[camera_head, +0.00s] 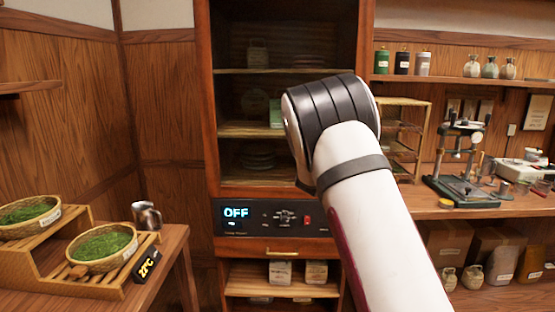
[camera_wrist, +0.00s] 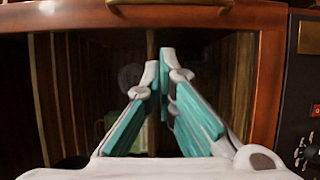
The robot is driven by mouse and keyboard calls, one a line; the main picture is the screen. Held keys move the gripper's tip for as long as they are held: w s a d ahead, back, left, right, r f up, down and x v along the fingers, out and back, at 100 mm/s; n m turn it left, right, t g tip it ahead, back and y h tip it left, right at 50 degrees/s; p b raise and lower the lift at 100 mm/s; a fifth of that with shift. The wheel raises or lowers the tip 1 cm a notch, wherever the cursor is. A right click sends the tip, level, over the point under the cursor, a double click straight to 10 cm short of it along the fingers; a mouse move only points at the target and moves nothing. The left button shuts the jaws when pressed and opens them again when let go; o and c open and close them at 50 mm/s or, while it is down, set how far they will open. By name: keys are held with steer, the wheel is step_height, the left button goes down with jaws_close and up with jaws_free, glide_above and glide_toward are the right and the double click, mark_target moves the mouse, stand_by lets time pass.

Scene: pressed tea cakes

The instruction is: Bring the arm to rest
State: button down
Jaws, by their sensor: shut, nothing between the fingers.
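My gripper (camera_wrist: 158,62) shows in the wrist view, with its teal and white fingers together at the tips and nothing between them. Behind the fingers is a dark compartment with wooden sides, and a wooden edge with a brass handle (camera_wrist: 170,4) runs along the top of that view. In the head view my arm reaches up from the lower right in front of the tall wooden cabinet (camera_head: 364,60). The gripper itself is hidden in the head view.
The cabinet's control panel (camera_head: 275,217) reads OFF. A stepped stand at left holds baskets of green leaves (camera_head: 103,243), with a metal cup (camera_head: 146,215) behind. At right, a press (camera_head: 463,165) and a rack (camera_head: 404,130) stand on a counter (camera_head: 425,203).

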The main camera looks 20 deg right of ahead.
steer(key=s+d+r+m+g+h+p, duration=0.15)
steer(key=s+r+m+g, duration=0.35)
steer(key=s, duration=0.6)
steer(key=s+a+r+m+g+y+p, duration=0.1)
steer(key=s+a+m+g+y, duration=0.1)
steer(key=s, duration=0.7)
steer(key=s+a+r+m+g+y, duration=0.1)
steer(key=s+a+r+m, duration=0.1)
steer(key=s, duration=0.6)
steer(key=s+a+f+y, duration=0.2)
steer(key=s+a+y, duration=0.1)
steer(key=s+a, duration=0.5)
steer(key=s+a+f+y+p, duration=0.1)
steer(key=s+a+y, duration=0.3)
steer(key=s+a, duration=0.4)
steer(key=s+a+f+y+p, duration=0.1)
steer(key=s+a+y, duration=0.3)
steer(key=s+a, duration=0.4)
steer(key=shift+s+a+f+g, duration=0.3)
steer(key=shift+s+f, duration=0.5)
steer(key=shift+s, duration=0.4)
